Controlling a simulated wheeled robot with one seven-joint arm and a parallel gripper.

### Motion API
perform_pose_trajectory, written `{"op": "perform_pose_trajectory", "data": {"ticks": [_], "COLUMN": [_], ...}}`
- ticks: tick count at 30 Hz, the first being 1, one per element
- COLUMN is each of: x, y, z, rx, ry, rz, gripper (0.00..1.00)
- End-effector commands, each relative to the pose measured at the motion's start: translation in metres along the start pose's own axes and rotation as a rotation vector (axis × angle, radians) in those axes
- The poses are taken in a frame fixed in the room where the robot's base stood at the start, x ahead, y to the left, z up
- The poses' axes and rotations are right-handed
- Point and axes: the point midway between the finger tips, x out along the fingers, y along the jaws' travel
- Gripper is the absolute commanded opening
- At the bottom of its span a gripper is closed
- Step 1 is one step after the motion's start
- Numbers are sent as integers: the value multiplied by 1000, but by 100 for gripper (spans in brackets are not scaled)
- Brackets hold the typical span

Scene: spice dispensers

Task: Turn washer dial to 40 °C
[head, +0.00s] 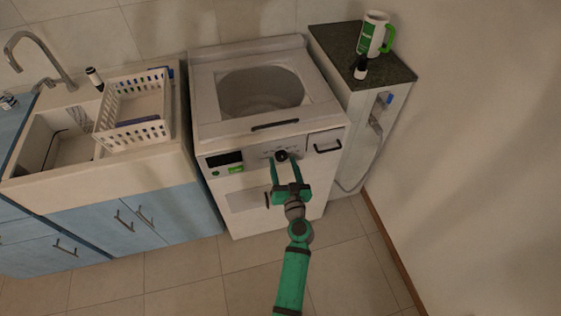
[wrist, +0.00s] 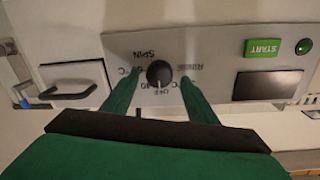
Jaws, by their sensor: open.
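The washer (head: 320,113) stands against the wall with a grey front panel. Its black round dial (head: 282,155) is in the middle of that panel. In the wrist view, which is upside down, the dial (wrist: 159,74) has printed labels around it, including SPIN, OFF and °C. The fingers partly hide some temperature labels, and I cannot surely read where the dial points. My gripper (head: 284,161) is open, with one green finger on each side of the dial. In the wrist view, gaps show between the dial and my gripper's fingers (wrist: 160,80).
The panel also has a green START button (wrist: 263,48), a dark display (wrist: 267,85) and a drawer handle (head: 327,149). A sink counter with a white basket (head: 135,108) stands left. A cabinet with a mug (head: 373,34) stands right. The floor in front is clear.

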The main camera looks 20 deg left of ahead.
Motion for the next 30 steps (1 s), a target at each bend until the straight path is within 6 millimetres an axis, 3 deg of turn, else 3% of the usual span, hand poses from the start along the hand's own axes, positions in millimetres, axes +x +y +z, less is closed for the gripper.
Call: {"op": "perform_pose_trajectory", "data": {"ticks": [4, 13, 14, 19, 21, 30], "x": [10, 12, 12, 12, 18, 14], "y": [1, 1, 1, 0, -12, -6], "z": [0, 0, 0, 0, 2, 1], "rx": [0, 1, 1, 1, 1, 48], "ry": [1, 0, 0, 0, 0, -4], "rz": [1, 2, 2, 1, -3, -7], "gripper": [53, 53, 51, 12, 12, 12]}}
